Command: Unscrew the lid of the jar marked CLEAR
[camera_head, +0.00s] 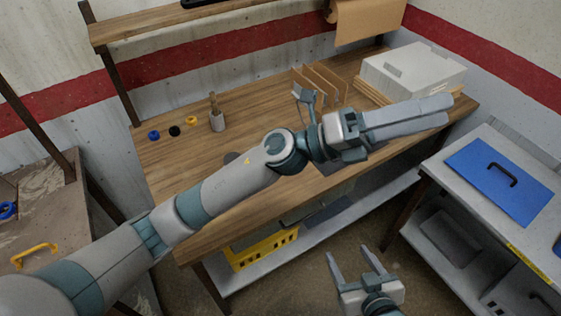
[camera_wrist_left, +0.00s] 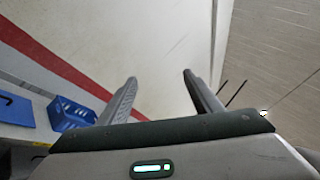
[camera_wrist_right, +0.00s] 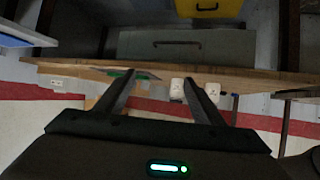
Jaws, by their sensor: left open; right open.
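No jar marked CLEAR can be made out in the head view, where my left arm covers part of the workbench (camera_head: 160,180). In the right wrist view two small whitish containers, one on the left (camera_wrist_right: 177,89) and one on the right (camera_wrist_right: 212,91), show at the bench edge near the right fingertip; their marks are too small to read. My left gripper (camera_head: 448,110) is open and empty, raised over the right part of the bench; its fingers also show in the left wrist view (camera_wrist_left: 158,80). My right gripper (camera_head: 348,252) is open and empty, in front of the bench.
Blue (camera_head: 154,135), black (camera_head: 174,131) and yellow (camera_head: 191,121) rings and a cup (camera_head: 217,122) stand at the bench's left. A wooden divider rack (camera_head: 322,82) and white box (camera_head: 412,75) stand behind. A yellow crate (camera_head: 262,250) sits below; a side cabinet (camera_head: 480,210) stands right.

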